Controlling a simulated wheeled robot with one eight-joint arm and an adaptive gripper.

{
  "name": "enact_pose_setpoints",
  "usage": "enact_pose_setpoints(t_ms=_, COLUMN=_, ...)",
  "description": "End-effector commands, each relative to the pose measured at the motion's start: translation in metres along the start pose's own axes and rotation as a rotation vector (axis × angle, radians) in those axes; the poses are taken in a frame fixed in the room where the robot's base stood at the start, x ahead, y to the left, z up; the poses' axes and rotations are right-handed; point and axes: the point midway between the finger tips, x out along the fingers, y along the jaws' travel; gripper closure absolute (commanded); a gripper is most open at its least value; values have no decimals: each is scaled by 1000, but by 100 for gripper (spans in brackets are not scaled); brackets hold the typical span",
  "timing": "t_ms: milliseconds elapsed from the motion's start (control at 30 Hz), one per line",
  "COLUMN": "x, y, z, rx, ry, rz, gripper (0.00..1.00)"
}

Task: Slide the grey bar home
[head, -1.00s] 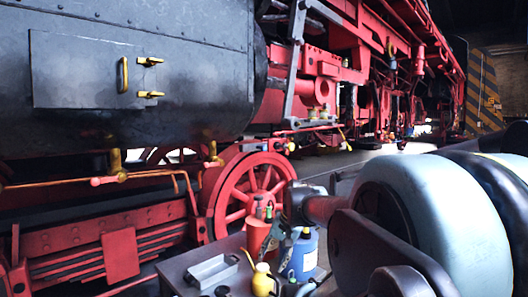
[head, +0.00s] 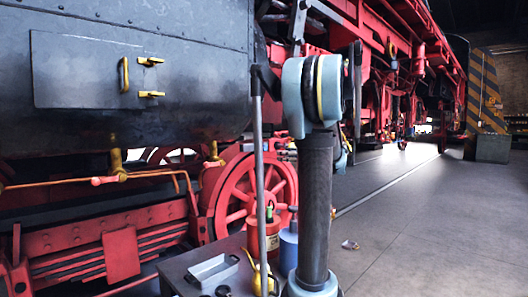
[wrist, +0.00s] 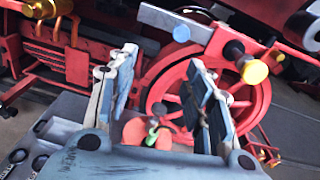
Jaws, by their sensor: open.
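In the wrist view my gripper (wrist: 166,98) is open, its two fingers spread with nothing between them. A pale grey bar (wrist: 172,22) lies slantwise above the red spoked wheel (wrist: 180,75), beyond the fingertips and apart from them. I cannot tell for sure that this is the task's bar. In the head view my upright arm covers the area right of the wheel (head: 235,190), so the bar and my gripper cannot be made out there.
A grey cart (head: 190,270) at the bottom holds a metal tray (head: 213,270), a yellow oil can (head: 257,277), a red container (head: 262,240) and a blue bottle (head: 289,245). The black tank (head: 200,60) fills the upper left. The floor (head: 430,220) at right is mostly clear.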

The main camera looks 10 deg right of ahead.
Motion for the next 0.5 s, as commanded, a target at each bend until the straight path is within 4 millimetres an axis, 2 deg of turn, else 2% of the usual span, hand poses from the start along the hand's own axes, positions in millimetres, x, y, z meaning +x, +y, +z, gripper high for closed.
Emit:
enact_pose_setpoints(t_ms=33, x=-2, y=-12, z=4, rx=35, ry=-22, rz=-15, gripper=53)
enact_pose_setpoints(t_ms=133, x=-4, y=-26, z=9, rx=87, ry=-54, rz=-32, gripper=53)
enact_pose_setpoints(t_ms=267, x=0, y=-32, z=12, rx=108, ry=-68, rz=-37, gripper=53)
enact_pose_setpoints(t_ms=500, x=33, y=-32, z=14, rx=107, ry=-67, rz=-34, gripper=53)
